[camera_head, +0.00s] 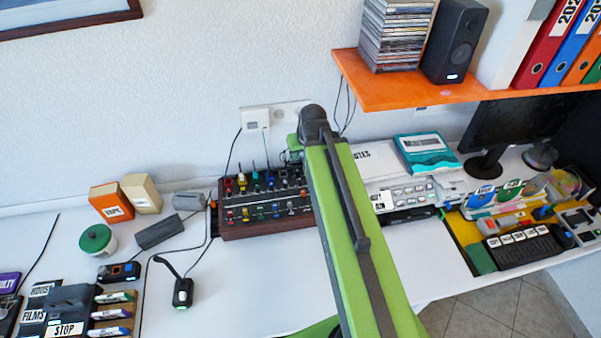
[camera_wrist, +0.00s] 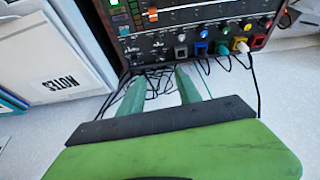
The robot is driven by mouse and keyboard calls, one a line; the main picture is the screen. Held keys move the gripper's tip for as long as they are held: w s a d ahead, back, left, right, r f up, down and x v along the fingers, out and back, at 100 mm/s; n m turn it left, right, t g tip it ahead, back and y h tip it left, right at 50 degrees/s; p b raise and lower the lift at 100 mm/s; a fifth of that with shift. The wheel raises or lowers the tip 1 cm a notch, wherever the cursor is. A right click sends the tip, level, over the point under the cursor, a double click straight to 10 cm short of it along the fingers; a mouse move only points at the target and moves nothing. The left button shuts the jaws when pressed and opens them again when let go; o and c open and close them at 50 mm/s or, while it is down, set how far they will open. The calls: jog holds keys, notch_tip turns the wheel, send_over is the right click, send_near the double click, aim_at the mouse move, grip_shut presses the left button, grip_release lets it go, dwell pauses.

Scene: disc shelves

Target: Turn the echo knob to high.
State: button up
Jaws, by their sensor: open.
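The dark mixer box (camera_head: 262,232) with a wooden front edge stands on the white table against the wall. It carries rows of coloured knobs and plugs; no label reads clearly, so I cannot tell which one is the echo knob. The mixer's panel (camera_wrist: 160,45) also shows at the top of the wrist view, upside down. My gripper (camera_wrist: 160,76) is open there, its two green fingers pointing at the mixer's near edge with loose cables between them. Nothing is held. In the head view my green arm crosses in front of the mixer's right end and hides part of it.
A white binder marked NOTES (camera_wrist: 58,72) and a teal-and-white box (camera_head: 425,153) lie right of the mixer. An orange shelf (camera_head: 400,90) hangs above. A grey box (camera_head: 160,231) and a black device with a cable (camera_head: 183,292) lie left. The table in front is mostly clear.

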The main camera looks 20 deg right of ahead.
aim_at(298, 171)
jog(key=b+x, duration=1.2)
jog(key=x, duration=0.3)
jog(key=shift+f+b, duration=0.2)
jog(key=shift+b, duration=0.15)
jog(key=shift+r, duration=0.1)
grip_shut()
